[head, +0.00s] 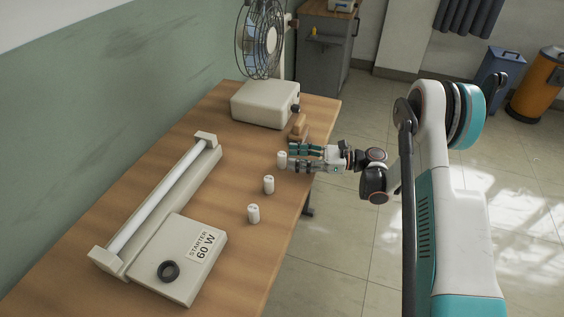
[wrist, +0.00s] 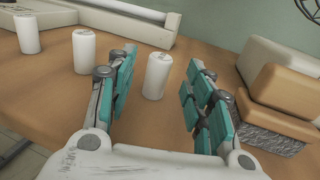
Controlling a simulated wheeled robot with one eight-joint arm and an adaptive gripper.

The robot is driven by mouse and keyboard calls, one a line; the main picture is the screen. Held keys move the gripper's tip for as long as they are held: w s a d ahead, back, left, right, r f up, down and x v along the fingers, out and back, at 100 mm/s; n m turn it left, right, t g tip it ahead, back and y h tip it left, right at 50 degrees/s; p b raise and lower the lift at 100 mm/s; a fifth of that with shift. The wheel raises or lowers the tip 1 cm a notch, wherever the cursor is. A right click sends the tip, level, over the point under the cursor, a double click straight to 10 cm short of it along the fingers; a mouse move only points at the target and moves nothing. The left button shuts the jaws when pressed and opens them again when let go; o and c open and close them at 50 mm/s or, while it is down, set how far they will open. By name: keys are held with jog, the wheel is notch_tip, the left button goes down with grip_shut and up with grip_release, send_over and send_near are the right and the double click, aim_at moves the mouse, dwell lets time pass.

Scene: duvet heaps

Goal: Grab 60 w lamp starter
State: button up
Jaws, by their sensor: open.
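Three small white cylinders, like lamp starters, stand upright in a row on the wooden table. The far one (head: 281,160) is at my gripper's fingertips; the middle one (head: 268,185) and near one (head: 253,214) stand apart from it. My gripper (head: 290,156) is open, low over the table. In the wrist view the far cylinder (wrist: 157,77) stands between the spread teal fingers (wrist: 163,62), with gaps on both sides. The other cylinders (wrist: 84,51) (wrist: 27,35) are left of the fingers. No wattage is readable on any cylinder.
A lamp fixture (head: 160,200) has a box labelled "STARTER 60 W" (head: 190,262). A beige box (head: 262,103) and fan (head: 261,40) stand at the back. The table's right edge is close.

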aim_at(282, 154)
jog(key=a, duration=0.1)
jog(key=a+b, duration=0.1)
jog(key=a, duration=0.1)
jog(key=a+b, duration=0.1)
jog(key=a, duration=0.1)
jog(key=shift+w+r, duration=0.2)
jog(key=shift+r, duration=0.05)
jog(key=c, duration=1)
